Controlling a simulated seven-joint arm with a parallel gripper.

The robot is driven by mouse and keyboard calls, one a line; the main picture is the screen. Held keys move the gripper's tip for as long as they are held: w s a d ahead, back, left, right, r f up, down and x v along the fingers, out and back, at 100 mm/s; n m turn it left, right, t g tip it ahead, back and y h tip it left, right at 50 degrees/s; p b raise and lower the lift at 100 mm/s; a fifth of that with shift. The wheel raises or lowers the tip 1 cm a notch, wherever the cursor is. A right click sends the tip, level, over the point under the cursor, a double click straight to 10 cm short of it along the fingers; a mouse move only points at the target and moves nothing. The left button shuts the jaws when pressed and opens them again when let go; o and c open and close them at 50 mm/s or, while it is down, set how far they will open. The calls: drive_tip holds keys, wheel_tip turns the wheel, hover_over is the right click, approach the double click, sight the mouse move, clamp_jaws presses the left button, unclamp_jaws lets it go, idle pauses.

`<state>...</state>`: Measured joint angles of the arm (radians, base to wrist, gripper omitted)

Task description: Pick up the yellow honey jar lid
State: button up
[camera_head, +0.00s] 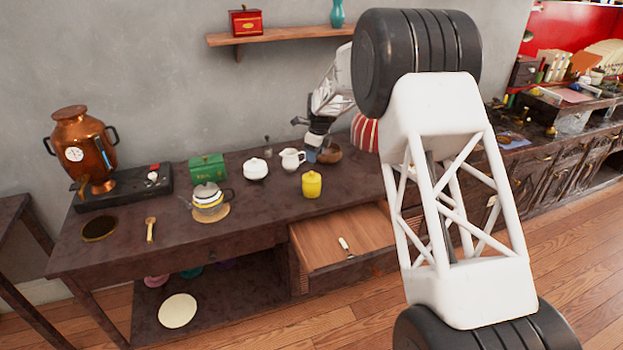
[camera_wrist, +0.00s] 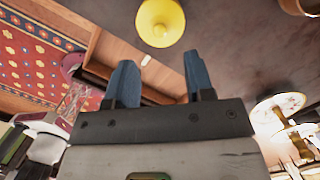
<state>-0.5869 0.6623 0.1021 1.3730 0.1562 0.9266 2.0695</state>
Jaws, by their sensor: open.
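The yellow honey jar (camera_head: 312,188) stands upright on the dark table, right of the white jar and just behind the open drawer. Its yellow lid (camera_head: 312,176) sits on top. My gripper (camera_head: 311,153) hangs over the back of the table behind the honey jar. In the wrist view my gripper (camera_wrist: 158,60) has its two blue fingers apart, with nothing between them.
A white lidded jar (camera_head: 255,169) and white creamer (camera_head: 292,159) stand left of the honey jar. A brown bowl (camera_head: 330,154) is close to my gripper. A striped teapot (camera_head: 208,197), green tin (camera_head: 207,167) and copper urn (camera_head: 84,148) stand farther left. The drawer (camera_head: 335,240) is open in front.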

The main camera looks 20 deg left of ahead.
sight(312, 172)
drive_tip(key=shift+f, duration=0.1)
drive_tip(key=shift+a+f, duration=0.15)
drive_tip(key=shift+f, duration=1)
drive_tip(key=shift+f, duration=0.15)
drive_tip(key=shift+a+f, duration=0.2)
drive_tip(key=shift+f, duration=1.05)
drive_tip(key=shift+a+f, duration=0.15)
drive_tip(key=shift+f, duration=1.05)
drive_tip(key=shift+c, duration=0.5)
clamp_jaws()
